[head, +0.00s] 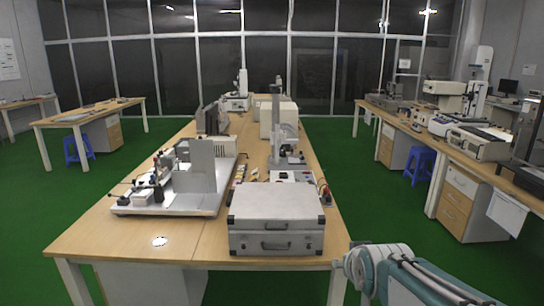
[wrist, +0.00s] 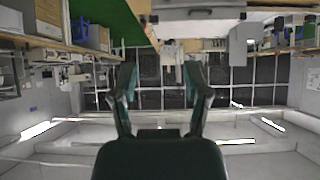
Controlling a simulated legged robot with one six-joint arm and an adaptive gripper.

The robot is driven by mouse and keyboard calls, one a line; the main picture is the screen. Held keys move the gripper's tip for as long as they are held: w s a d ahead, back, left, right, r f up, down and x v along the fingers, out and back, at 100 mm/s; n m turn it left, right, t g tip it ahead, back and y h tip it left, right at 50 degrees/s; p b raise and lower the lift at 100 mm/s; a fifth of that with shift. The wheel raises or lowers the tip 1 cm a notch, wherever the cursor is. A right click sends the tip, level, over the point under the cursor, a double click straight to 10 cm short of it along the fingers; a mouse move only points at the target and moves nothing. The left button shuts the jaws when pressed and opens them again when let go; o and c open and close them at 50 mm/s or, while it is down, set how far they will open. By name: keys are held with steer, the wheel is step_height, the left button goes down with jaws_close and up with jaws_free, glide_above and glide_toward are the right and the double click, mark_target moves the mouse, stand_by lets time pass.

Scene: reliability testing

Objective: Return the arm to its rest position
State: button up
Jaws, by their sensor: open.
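My arm (head: 400,275) shows at the lower right of the head view, its end beside the right front corner of the middle table. Its fingers cannot be made out clearly there. In the wrist view my gripper (wrist: 162,92) is open, with its two dark green fingers apart and nothing between them. The wrist view looks upside down, with the ceiling low in the picture and the table edge at the top.
A wooden table (head: 195,236) stands ahead, carrying a silver case (head: 277,215) near its front edge and a test rig (head: 200,172) on the left. A side bench (head: 462,150) with instruments runs along the right. Green floor (head: 375,205) lies clear between them.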

steer(key=s+f+g, duration=0.2)
steer(key=s+g, duration=0.2)
steer(key=s, duration=1.6)
steer(key=shift+s+a+f+g, duration=0.25)
steer(key=shift+s+f+g, duration=0.05)
steer(key=shift+f, duration=0.05)
